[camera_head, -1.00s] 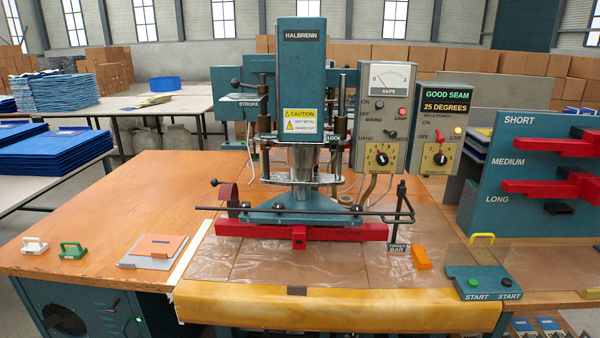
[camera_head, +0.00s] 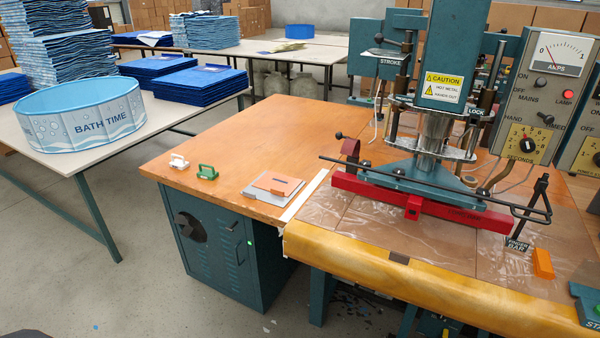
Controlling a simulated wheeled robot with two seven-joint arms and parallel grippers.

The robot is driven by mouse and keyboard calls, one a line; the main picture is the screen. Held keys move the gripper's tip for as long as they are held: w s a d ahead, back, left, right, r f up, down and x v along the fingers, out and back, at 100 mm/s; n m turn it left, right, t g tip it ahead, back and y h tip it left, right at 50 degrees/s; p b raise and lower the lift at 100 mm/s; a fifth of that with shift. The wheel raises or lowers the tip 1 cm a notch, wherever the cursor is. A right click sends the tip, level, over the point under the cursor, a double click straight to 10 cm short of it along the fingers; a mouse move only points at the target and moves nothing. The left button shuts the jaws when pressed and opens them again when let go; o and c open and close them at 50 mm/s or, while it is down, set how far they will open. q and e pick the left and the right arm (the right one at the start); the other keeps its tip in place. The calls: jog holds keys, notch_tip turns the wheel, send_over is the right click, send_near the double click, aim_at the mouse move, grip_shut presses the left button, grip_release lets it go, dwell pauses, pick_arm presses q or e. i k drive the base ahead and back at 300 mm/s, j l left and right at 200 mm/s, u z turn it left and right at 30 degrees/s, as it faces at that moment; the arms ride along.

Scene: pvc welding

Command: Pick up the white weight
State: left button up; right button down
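The white weight (camera_head: 179,161) is a small block with a handle. It stands upright near the left front edge of the orange wooden worktable (camera_head: 250,150). A similar green weight (camera_head: 207,172) stands just to its right, apart from it. Neither of my grippers is in view, and nothing touches the white weight.
A grey plate with an orange piece (camera_head: 277,185) lies right of the weights. The welding press (camera_head: 420,180) with its red bar stands further right. A round blue BATH TIME pool (camera_head: 80,112) sits on a pale table at left. Open floor lies between the tables.

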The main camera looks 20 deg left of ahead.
aim_at(182, 164)
jog(key=u, duration=1.55)
